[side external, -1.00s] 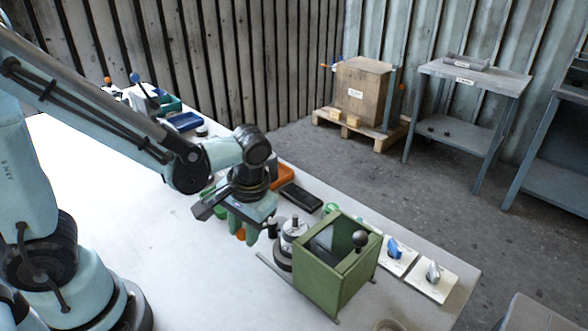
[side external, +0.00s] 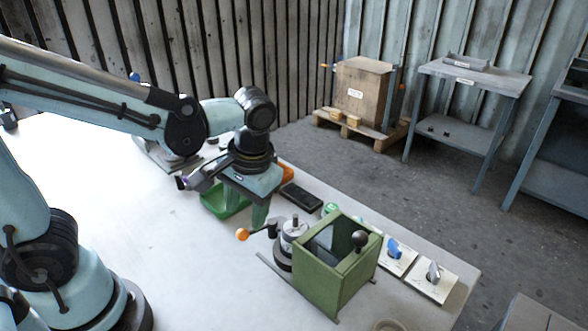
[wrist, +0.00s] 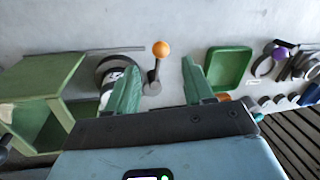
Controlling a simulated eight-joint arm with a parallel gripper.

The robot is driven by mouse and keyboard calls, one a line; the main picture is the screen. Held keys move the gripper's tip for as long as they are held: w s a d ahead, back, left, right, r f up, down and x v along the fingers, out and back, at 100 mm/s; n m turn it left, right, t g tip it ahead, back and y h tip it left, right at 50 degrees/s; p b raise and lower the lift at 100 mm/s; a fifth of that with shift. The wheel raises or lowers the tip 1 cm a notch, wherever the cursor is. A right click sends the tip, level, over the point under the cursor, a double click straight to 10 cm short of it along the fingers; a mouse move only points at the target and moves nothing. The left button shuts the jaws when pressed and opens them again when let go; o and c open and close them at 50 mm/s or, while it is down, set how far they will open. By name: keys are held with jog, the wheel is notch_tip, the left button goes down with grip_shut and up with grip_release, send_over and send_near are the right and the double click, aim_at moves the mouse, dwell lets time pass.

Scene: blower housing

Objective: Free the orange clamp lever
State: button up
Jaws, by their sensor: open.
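The orange clamp lever (side external: 242,234) is a dark arm with an orange ball end. It sticks out to the left of a round grey-and-black fixture (side external: 292,232) beside the green box housing (side external: 338,262). In the wrist view the orange ball (wrist: 161,48) stands upright in the picture between and beyond the two green fingers, with the dark lever arm (wrist: 153,78) below it. My gripper (side external: 245,212) is open and empty, above and behind the lever in the side view. In the wrist view my gripper (wrist: 160,80) has its fingers spread, apart from the ball.
A green tray (side external: 222,200) lies behind my gripper, and a black flat case (side external: 300,197) lies to its right. Cards with blue and grey knobs (side external: 395,250) lie to the right. The table's left part is clear.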

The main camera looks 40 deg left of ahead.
notch_tip(320, 180, up, 6)
jog(key=d, duration=0.1)
jog(key=shift+w, duration=0.1)
dwell(0.4)
jog(key=a+t, duration=0.1)
jog(key=t, duration=0.1)
jog(key=a+f+m+t+h, duration=0.1)
jog(key=a+t, duration=0.1)
jog(key=t, duration=0.1)
jog(key=a+f+m+t+h, duration=0.1)
jog(key=a+t, duration=0.1)
jog(key=shift+w+a+f+t, duration=0.1)
jog(key=shift+w+a+t, duration=0.05)
jog(key=shift+w+t, duration=0.2)
